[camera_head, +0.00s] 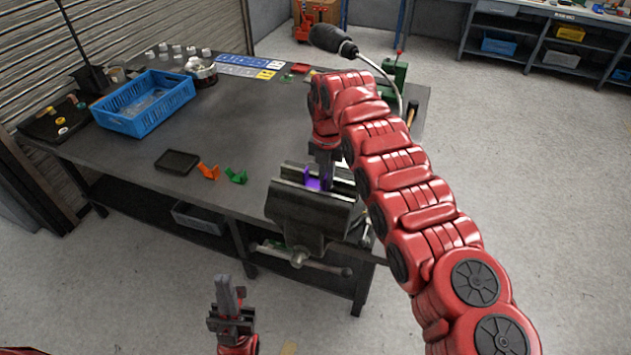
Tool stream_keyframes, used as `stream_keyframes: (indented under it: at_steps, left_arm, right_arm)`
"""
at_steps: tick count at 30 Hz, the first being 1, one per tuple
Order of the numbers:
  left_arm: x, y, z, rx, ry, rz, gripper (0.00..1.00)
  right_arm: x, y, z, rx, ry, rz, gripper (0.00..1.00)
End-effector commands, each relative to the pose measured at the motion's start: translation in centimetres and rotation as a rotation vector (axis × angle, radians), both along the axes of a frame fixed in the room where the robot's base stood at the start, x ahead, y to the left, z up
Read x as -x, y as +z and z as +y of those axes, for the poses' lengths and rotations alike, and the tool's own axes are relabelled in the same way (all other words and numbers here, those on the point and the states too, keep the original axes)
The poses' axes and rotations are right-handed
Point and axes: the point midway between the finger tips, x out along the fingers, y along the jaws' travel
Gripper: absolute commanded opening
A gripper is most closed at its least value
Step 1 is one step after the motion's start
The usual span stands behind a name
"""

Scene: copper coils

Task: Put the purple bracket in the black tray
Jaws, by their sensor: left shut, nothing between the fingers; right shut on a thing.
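The purple bracket (315,181) is at the top of the grey vise (308,213), by its jaws. My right gripper (319,170) points down from above and is shut on the purple bracket. I cannot tell whether the vise jaws also touch the bracket. The small black tray (177,162) lies on the table left of the vise, and it looks empty. My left gripper (228,290) is shut and empty, low in front of the table, over the floor.
An orange bracket (208,171) and a green bracket (236,176) lie between the black tray and the vise. A blue crate (145,102) stands behind the tray. Several small bottles and blue cards (243,66) are at the table's back. The table's middle is clear.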

Motion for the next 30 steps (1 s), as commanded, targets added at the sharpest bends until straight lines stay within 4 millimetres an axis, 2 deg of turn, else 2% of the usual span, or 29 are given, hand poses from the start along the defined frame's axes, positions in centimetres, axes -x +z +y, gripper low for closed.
stream_keyframes:
  at_steps: [18, 30]
  left_arm:
    - [0.0, 2.0, 0.0, 0.0, 0.0, 0.0, 0.0]
    - [0.0, 2.1, 0.0, 0.0, 0.0, 0.0, 0.0]
  right_arm:
    - [0.0, 4.4, 0.1, 0.0, 0.001, -0.002, 0.0]
    - [0.0, 4.6, 0.0, -0.001, 0.001, -0.001, 0.0]
